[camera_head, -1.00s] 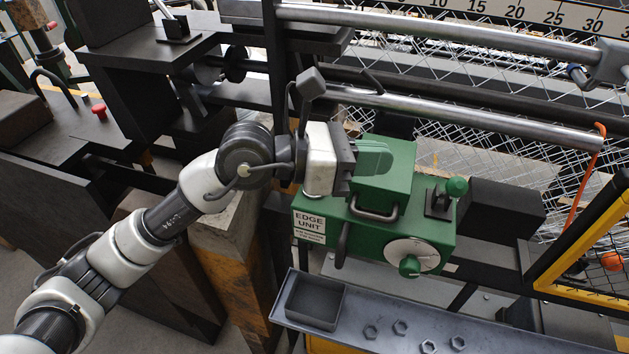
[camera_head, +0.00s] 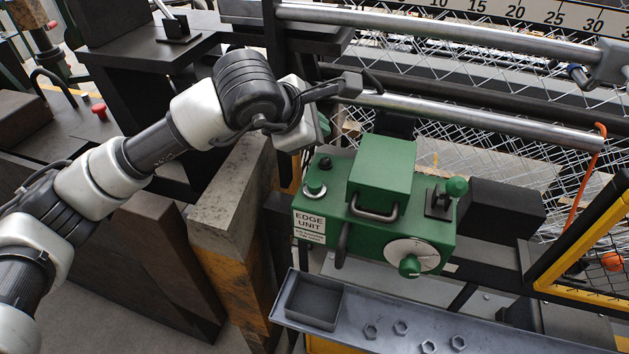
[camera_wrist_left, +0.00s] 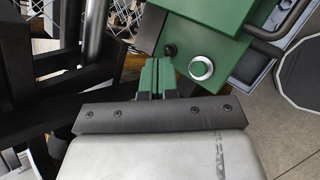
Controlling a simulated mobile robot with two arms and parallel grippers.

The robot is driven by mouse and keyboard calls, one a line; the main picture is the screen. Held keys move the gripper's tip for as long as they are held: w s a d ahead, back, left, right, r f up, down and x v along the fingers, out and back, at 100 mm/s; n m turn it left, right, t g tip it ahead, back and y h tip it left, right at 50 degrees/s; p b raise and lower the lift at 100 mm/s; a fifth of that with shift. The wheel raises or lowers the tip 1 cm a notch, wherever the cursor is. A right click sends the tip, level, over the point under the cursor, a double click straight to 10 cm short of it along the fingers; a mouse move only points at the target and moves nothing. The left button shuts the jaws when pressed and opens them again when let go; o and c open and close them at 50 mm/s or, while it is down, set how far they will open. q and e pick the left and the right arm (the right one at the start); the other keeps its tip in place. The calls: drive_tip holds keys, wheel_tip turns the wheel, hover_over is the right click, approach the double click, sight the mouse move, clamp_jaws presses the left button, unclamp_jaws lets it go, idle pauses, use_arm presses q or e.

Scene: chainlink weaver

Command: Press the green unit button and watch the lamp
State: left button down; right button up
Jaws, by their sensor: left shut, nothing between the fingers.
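The green edge unit (camera_head: 398,235) stands at the centre of the head view, with its sign on the front left. On its left top sits a round button in a silver ring (camera_head: 314,189). Behind it is a small dark dome (camera_head: 326,163), which may be the lamp and shows no glow. The wrist view shows the ringed button (camera_wrist_left: 201,68) and the dark dome (camera_wrist_left: 170,50). My left gripper (camera_wrist_left: 157,66) is shut and empty, with green fingers beside the dome and left of the button. In the head view the gripper (camera_head: 323,126) is mostly hidden by my wrist.
A handle (camera_head: 374,209), a dial (camera_head: 412,255) and a green-knobbed lever (camera_head: 440,199) are on the unit. A grey tray (camera_head: 470,334) with several nuts lies in front. Steel bars (camera_head: 480,118) and chainlink are behind. A concrete-and-yellow post (camera_head: 235,225) stands left.

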use_arm(q)
hover_over(316, 184)
wheel_tip(316, 184, down, 6)
drive_tip(key=shift+r, duration=0.2)
wheel_tip(316, 184, down, 2)
drive_tip(key=b, duration=0.3)
drive_tip(key=shift+s+f, duration=0.1)
drive_tip(key=shift+f, duration=0.15)
drive_tip(key=shift+f+b, duration=0.35)
drive_tip(key=shift+b, duration=0.1)
drive_tip(key=shift+r, duration=0.1)
idle(1.1)
drive_tip(key=shift+f+b, duration=0.45)
drive_tip(key=shift+b, duration=0.45)
